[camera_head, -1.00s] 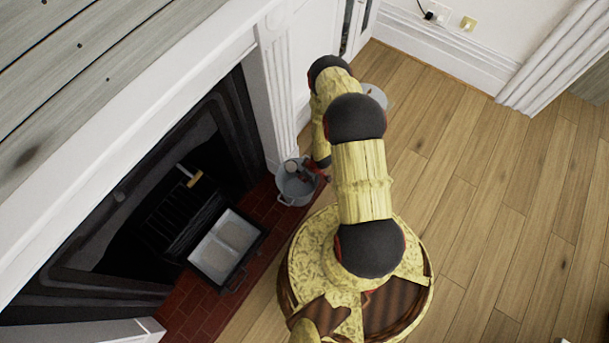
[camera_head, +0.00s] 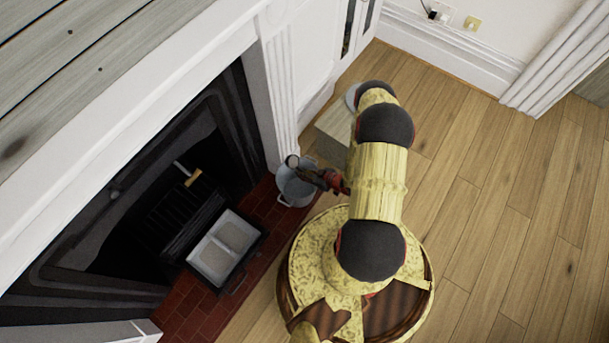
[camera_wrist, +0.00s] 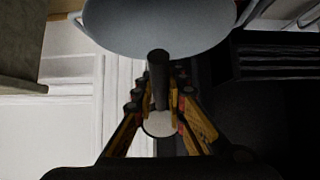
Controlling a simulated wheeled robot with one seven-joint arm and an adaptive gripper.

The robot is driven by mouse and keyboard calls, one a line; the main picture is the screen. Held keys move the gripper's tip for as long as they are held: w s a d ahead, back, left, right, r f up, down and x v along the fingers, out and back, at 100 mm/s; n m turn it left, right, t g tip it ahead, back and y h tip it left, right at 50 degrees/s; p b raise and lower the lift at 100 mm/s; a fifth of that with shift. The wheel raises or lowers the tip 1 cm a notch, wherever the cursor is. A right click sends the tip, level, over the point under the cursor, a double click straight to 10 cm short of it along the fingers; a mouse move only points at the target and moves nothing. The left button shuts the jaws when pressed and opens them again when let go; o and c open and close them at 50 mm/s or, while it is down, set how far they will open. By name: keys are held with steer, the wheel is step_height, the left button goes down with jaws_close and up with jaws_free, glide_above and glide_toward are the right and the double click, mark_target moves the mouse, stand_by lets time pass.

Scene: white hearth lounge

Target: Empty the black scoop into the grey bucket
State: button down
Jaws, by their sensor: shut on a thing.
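The grey bucket (camera_head: 296,190) stands on the brick hearth beside the white fireplace pillar. My gripper (camera_head: 324,179) is over the bucket's right side, shut on the black scoop (camera_head: 292,161). The scoop's small round head shows over the bucket's back rim. In the wrist view, the dark handle (camera_wrist: 158,78) lies between my fingers (camera_wrist: 160,98), with a pale round patch at its lower end. I cannot tell whether anything is left in the scoop.
A wooden-handled tool (camera_head: 191,176) is in the dark fireplace. A pale box (camera_head: 335,130) stands behind the bucket. Wooden floor (camera_head: 500,210) is open on the right.

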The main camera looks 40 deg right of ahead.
steer(key=shift+f+t+b, duration=0.1)
steer(key=shift+t+b, duration=0.25)
steer(key=shift+t, duration=0.05)
steer(key=t, duration=0.1)
steer(key=t+y, duration=0.1)
steer(key=w+t, duration=0.1)
steer(key=shift+a+f+y, duration=0.25)
steer(key=shift+f+y, duration=0.05)
steer(key=shift+f, duration=0.05)
steer(key=shift+w+a+f+t+y, duration=0.15)
steer(key=shift+w+t+y, duration=0.2)
steer(key=shift+t, duration=0.55)
steer(key=shift+w+a+f+t+y, duration=0.15)
steer(key=shift+w+t+y, duration=0.15)
steer(key=shift+t, duration=0.6)
steer(key=shift+d, duration=0.1)
